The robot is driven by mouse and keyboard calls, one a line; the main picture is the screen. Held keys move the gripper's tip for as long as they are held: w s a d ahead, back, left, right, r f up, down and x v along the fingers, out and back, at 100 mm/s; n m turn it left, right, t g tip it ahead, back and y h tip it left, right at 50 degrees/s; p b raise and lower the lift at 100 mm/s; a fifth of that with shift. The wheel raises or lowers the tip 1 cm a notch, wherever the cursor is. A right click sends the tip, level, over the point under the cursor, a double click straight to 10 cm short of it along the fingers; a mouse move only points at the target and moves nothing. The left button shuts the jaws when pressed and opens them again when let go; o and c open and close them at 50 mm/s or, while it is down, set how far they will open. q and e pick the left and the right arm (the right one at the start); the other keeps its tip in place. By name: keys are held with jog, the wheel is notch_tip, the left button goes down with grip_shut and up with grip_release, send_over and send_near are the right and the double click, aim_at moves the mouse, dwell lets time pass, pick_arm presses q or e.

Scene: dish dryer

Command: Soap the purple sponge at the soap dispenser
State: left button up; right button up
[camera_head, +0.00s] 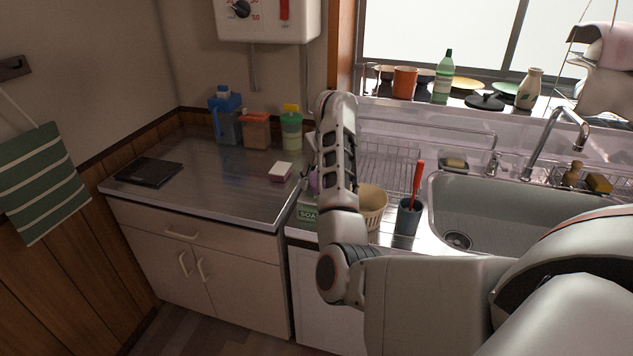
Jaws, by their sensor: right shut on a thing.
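My right arm rises across the middle of the view, and its forearm hides most of the right gripper (312,168). The gripper is shut on a small purple thing, taken as the purple sponge (313,184), which only partly shows at the forearm's left edge. Just below it stands the soap dispenser (308,213), a green-fronted box lettered SOAP, partly covered by my arm. The sponge appears just above it; whether they touch cannot be told. My left gripper is out of view.
A white-topped, purplish block (280,172) lies on the left counter (222,180). A cream basket (372,205) and a dark cup (408,217) with a red-handled tool stand right of the forearm, before the sink (500,215). Bottles stand at the back left. The left counter's middle is clear.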

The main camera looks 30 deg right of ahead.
aim_at(312, 175)
jog(key=shift+w+a+r+p, duration=0.15)
jog(key=shift+r+p, duration=0.75)
jog(key=shift+r, duration=1.4)
